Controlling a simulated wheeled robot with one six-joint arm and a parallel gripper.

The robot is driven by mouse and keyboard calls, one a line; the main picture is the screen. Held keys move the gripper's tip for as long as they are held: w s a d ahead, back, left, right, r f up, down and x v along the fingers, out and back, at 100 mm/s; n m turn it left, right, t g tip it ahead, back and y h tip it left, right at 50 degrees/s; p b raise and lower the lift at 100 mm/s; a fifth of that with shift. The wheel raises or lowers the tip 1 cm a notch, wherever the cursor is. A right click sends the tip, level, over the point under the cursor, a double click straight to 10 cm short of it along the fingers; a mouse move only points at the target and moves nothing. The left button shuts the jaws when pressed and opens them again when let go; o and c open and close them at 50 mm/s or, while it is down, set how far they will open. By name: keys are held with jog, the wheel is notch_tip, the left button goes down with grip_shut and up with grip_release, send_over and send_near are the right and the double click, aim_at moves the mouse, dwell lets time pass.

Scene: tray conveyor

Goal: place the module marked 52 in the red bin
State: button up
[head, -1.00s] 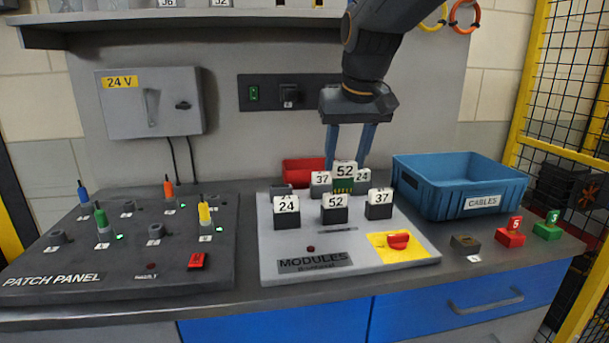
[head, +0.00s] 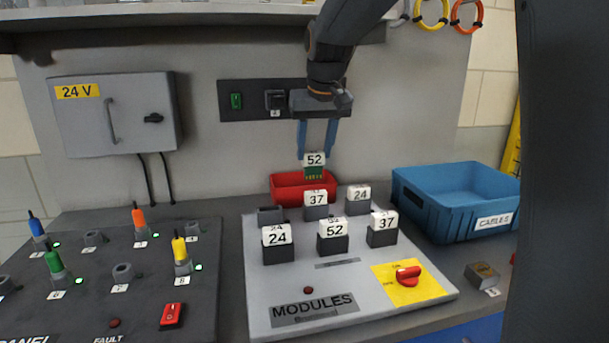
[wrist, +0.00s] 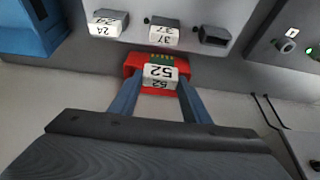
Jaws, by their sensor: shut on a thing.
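My gripper (head: 316,150) is shut on a module marked 52 (head: 314,164), white on top with a green lower part. In the head view it hangs in front of or over the red bin (head: 290,196), behind the modules board. In the wrist view the held module (wrist: 160,72) sits between the blue fingers (wrist: 155,98) with the red bin (wrist: 130,62) around it in the picture. Whether its lower end is inside the bin cannot be told. Another module marked 52 (head: 332,236) stands in the front row of the board.
The grey modules board (head: 270,313) also holds modules marked 24 (head: 277,244), 37 (head: 382,229), 37 (head: 316,205) and 24 (head: 358,199). An empty socket (head: 270,215) is at back left. A blue cables bin (head: 450,225) stands at right. A dark post covers the far right.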

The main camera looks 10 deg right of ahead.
jog(key=w+p, duration=0.2)
jog(key=w, duration=0.8)
jog(key=shift+f+p, duration=0.7)
jog(key=shift+f, duration=4.7)
jog(key=shift+w+f, duration=0.15)
jog(key=shift+f, duration=0.2)
jog(key=shift+f, duration=0.1)
jog(key=o, duration=1.1)
jog(key=shift+c, duration=0.2)
jog(key=b+v, duration=0.1)
jog(key=v, duration=1.1)
